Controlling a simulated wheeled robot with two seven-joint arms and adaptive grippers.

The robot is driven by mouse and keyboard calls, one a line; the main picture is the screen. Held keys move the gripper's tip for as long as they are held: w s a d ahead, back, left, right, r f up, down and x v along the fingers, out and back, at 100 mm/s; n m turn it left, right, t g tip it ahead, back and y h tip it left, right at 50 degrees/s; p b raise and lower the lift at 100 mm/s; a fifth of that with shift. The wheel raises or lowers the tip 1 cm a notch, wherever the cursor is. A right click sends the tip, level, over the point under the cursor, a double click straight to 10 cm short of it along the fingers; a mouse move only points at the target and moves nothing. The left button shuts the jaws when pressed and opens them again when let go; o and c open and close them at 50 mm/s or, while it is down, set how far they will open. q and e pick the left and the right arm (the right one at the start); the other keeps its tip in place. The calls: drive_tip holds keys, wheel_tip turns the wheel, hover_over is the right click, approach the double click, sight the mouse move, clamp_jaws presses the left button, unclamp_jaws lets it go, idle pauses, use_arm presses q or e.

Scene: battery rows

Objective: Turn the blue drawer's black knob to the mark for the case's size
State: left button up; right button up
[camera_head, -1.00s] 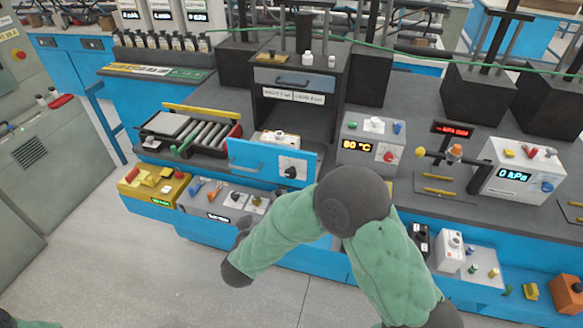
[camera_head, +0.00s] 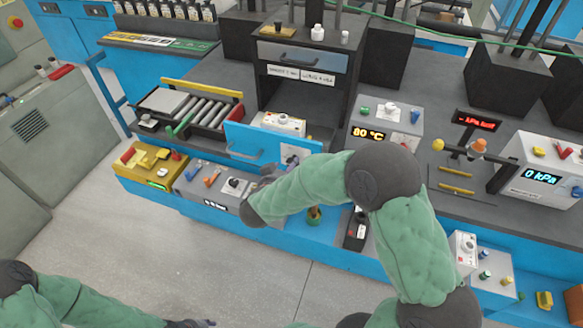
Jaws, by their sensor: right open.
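The blue drawer (camera_head: 238,140) stands pulled out below the dark cabinet in the middle. A white box with small parts on top (camera_head: 279,123), perhaps the case, shows just behind its front. The drawer's white dial plate (camera_head: 291,152) shows only in part. My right forearm covers its lower part, and I cannot make out the black knob or the marks. My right gripper (camera_head: 268,178) is open and small in view, in front of the drawer's lower edge; I cannot tell whether it touches. My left gripper (camera_head: 192,323) is at the bottom edge, mostly cut off.
A roller rack (camera_head: 205,110) stands left of the drawer, and a heater box with an 80 °C display (camera_head: 385,125) right of it. A yellow box (camera_head: 150,163) and a grey tool box (camera_head: 208,185) sit on the lower front ledge. The floor in front is clear.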

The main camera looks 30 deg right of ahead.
drive_tip(key=shift+b+x, duration=0.5)
drive_tip(key=shift+x, duration=1.4)
drive_tip(key=shift+c, duration=0.2)
drive_tip(key=c, duration=1.1)
